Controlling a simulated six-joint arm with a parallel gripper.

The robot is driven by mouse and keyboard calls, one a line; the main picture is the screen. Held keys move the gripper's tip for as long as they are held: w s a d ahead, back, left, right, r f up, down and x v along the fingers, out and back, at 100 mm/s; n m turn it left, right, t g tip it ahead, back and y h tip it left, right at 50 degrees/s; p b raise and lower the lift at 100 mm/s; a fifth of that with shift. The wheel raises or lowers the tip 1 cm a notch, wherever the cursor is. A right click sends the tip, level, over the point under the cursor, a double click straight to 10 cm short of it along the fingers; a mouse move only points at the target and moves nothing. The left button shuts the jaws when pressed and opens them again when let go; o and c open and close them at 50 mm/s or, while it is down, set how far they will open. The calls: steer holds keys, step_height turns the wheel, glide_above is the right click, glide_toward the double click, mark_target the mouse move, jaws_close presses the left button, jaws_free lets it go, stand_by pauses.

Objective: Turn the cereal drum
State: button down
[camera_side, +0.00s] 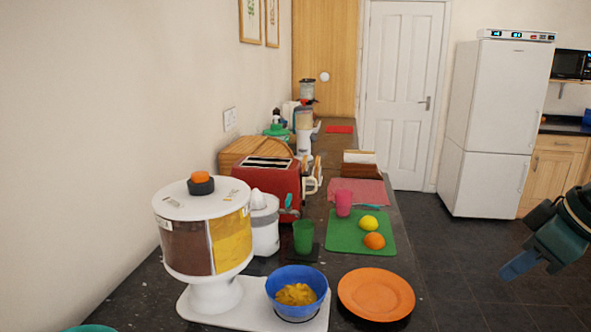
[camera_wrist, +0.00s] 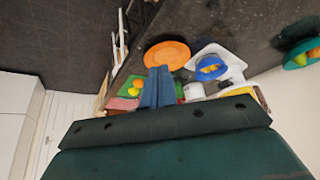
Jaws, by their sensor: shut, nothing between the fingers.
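The cereal drum (camera_side: 190,247) stands on a white base (camera_side: 197,314) at the front left of the counter. It has a white lid, brown and yellow contents behind clear walls, and a dark knob with an orange top (camera_side: 201,179). A blue bowl (camera_side: 283,280) holding yellow cereal sits on the base, right of the drum; the bowl also shows in the wrist view (camera_wrist: 210,69). My gripper (camera_side: 507,276) is at the far right in the side view, off the counter over the floor, well apart from the drum. Its blue fingers (camera_wrist: 160,72) are together and empty. My gripper body hides much of the drum in the wrist view.
An orange plate (camera_side: 376,294), a green board (camera_side: 345,237) with a lemon and an orange, a green cup (camera_side: 303,237), a white juicer (camera_side: 264,226) and a red toaster (camera_side: 267,187) crowd the counter near the drum. The wall is close behind it. Open floor lies right.

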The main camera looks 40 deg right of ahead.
stand_by(0.4)
steer(key=c, duration=1.4)
jaws_free()
steer(key=shift+w+r, duration=0.15)
steer(key=shift+w, duration=0.05)
steer(key=o, duration=0.7)
steer(key=shift+w+a+r+n, duration=0.15)
steer(key=shift+w+a+r, duration=0.15)
steer(key=shift+w, duration=0.2)
steer(key=shift+w+a+r+n, duration=0.15)
steer(key=shift+w+r, duration=0.15)
steer(key=shift+w, duration=0.15)
steer(key=w+a+r+n+t+y, duration=0.1)
steer(key=w+a+r+n+y, duration=0.2)
steer(key=w, duration=0.6)
steer(key=w+a+r+n+t+y, duration=0.1)
steer(key=w+a+r+n, duration=0.1)
steer(key=w+a+r, duration=0.45)
steer(key=n+g+y, duration=0.1)
steer(key=n+y, duration=0.6)
steer(key=y, duration=0.1)
glide_toward(209, 177)
steer(key=shift+v, duration=1.85)
steer(key=shift+a, duration=0.3)
steer(key=x, duration=1.3)
steer(key=shift+w+a+f, duration=0.1)
steer(key=shift+f, duration=0.05)
